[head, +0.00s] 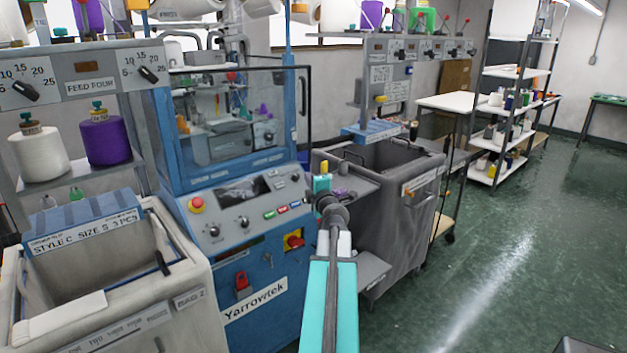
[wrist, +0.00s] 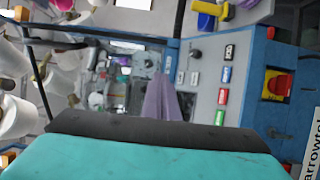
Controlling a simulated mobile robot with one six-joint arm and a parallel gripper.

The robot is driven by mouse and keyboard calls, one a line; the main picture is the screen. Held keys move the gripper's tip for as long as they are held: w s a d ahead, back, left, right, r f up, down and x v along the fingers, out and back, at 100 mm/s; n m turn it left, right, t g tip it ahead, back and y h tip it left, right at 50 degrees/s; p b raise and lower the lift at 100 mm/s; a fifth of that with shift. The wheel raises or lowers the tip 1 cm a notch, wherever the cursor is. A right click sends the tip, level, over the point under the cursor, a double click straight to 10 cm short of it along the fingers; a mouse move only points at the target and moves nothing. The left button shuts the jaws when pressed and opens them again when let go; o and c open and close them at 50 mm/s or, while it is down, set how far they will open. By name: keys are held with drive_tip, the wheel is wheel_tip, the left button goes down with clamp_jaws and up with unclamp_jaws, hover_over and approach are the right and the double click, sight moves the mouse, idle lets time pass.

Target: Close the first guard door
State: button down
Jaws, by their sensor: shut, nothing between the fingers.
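The first guard door is a clear pane (head: 240,120) in a thin dark frame on the front of the blue knitting machine (head: 262,262). Its right edge stands out past the cabinet's right post, so it looks partly open; how far I cannot tell. A dark upright handle shows at its right edge. My gripper (head: 322,184) is shut and empty, in front of the machine's right side, below and right of the pane. Contact with the door is not visible.
The control panel (head: 240,212) with buttons and a red-yellow switch (head: 293,240) lies left of my arm. A grey bin (head: 405,225) stands right and a pale bin (head: 110,300) left. Green floor (head: 510,260) is open at right.

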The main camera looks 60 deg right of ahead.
sight(298, 162)
drive_tip(key=shift+p+x, duration=0.6)
drive_tip(key=shift+x, duration=5.15)
